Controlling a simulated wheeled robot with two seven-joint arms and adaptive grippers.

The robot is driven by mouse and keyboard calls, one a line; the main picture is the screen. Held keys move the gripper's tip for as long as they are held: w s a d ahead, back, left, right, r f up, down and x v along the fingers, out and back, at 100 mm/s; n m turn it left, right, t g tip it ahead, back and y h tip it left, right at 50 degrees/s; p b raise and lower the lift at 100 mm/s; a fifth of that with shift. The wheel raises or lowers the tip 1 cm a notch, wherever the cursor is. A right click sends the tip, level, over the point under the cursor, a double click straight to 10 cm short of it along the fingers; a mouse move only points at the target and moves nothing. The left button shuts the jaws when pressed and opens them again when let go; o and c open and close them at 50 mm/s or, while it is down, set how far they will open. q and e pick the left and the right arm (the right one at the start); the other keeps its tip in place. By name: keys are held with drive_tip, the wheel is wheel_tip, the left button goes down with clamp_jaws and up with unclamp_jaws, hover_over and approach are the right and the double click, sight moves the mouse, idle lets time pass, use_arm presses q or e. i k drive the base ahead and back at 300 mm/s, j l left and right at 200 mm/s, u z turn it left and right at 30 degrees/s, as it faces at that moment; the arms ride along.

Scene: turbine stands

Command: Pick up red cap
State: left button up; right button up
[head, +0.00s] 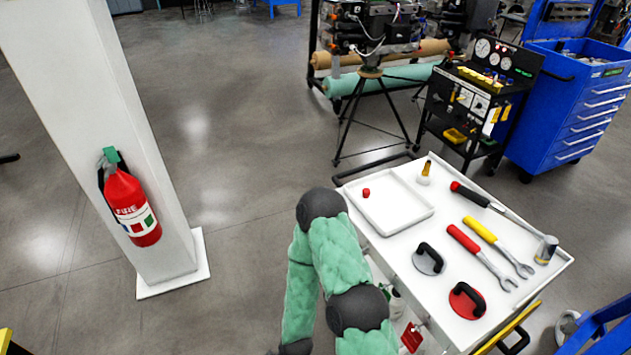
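A small red cap (366,192) sits in the far left part of a shallow white tray (424,214). The tray lies on the left side of a white cart top (455,295). One of my green-padded arms is folded in the lower middle, just left of the cart, its bent joint near the tray's left edge. Neither gripper shows in the head view, so I cannot see whether they are open or shut.
On the cart right of the tray lie a hammer (505,212), two wrenches (485,255), a grey suction cup (428,262), a red one (466,301) and a small yellow-topped bottle (425,174). A white pillar with a fire extinguisher (133,207) stands left. Floor between is clear.

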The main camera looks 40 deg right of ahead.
sight(365, 192)
drive_tip(key=i+j, duration=0.1)
drive_tip(key=i, duration=0.25)
drive_tip(key=i+j+z, duration=0.15)
drive_tip(key=i, duration=0.2)
drive_tip(key=i+z, duration=0.15)
drive_tip(key=z, duration=0.25)
drive_tip(key=i+z, duration=0.1)
drive_tip(key=z, duration=0.35)
drive_tip(key=i+j+z, duration=0.15)
drive_tip(key=z, duration=0.25)
drive_tip(key=i+j+z, duration=0.1)
drive_tip(key=z, duration=0.35)
